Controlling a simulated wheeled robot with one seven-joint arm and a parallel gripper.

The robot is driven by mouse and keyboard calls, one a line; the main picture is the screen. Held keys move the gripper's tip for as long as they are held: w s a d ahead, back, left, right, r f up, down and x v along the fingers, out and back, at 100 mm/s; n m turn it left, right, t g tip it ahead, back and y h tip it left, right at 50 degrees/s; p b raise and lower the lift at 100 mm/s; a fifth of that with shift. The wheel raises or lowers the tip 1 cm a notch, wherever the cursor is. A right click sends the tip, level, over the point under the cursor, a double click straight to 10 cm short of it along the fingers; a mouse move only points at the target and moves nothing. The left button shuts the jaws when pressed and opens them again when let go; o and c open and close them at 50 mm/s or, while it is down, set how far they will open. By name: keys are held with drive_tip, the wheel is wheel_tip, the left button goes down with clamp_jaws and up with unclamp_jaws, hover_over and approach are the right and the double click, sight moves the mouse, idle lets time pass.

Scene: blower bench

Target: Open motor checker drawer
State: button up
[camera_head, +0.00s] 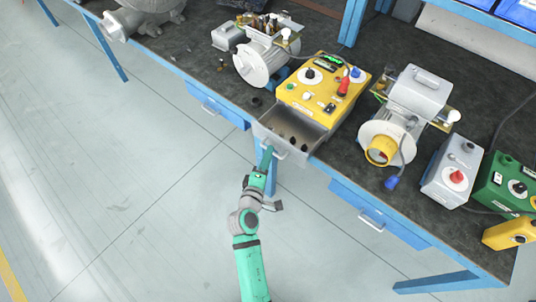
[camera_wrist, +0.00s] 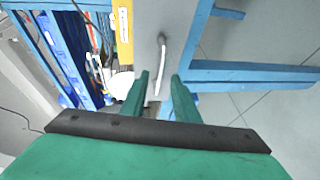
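The motor checker is a yellow box (camera_head: 308,92) with knobs and a red-handled part on top. Its grey drawer (camera_head: 318,131) stands pulled out toward me past the bench edge, with small dark pieces inside. The drawer front carries a pale curved handle, seen in the wrist view (camera_wrist: 162,62). My gripper (camera_head: 267,152) is at the drawer front. In the wrist view its green fingers (camera_wrist: 161,92) are apart, with the handle's lower end showing between them. Whether a finger touches the handle cannot be told.
The dark-topped blue bench (camera_head: 206,58) holds grey motors (camera_head: 262,62) (camera_head: 387,138) on both sides of the checker. Blue bench drawers (camera_head: 215,104) (camera_head: 378,212) are shut below its edge. A grey box (camera_head: 452,172) and green box (camera_head: 508,183) stand right. Floor in front is clear.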

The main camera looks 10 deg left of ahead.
drive_tip(key=v, duration=0.9)
drive_tip(key=shift+s, duration=0.25)
drive_tip(key=shift+a+r, duration=0.1)
drive_tip(key=s+d+f+m+g+y, duration=0.1)
drive_tip(key=s+f+m+y, duration=0.15)
drive_tip(key=s, duration=0.45)
drive_tip(key=s+d+f+m+g+y, duration=0.1)
drive_tip(key=s+f+m, duration=0.15)
drive_tip(key=s, duration=0.45)
drive_tip(key=s+d+r+m, duration=0.2)
drive_tip(key=s+r+m, duration=0.2)
drive_tip(key=s+m, duration=0.1)
drive_tip(key=s+d+r+m+t, duration=0.1)
drive_tip(key=s+d+r+m, duration=0.1)
drive_tip(key=s+r+m, duration=0.3)
drive_tip(key=s, duration=0.3)
drive_tip(key=shift+s+d+t, duration=0.3)
drive_tip(key=shift+s+d, duration=0.05)
drive_tip(key=shift+d, duration=0.05)
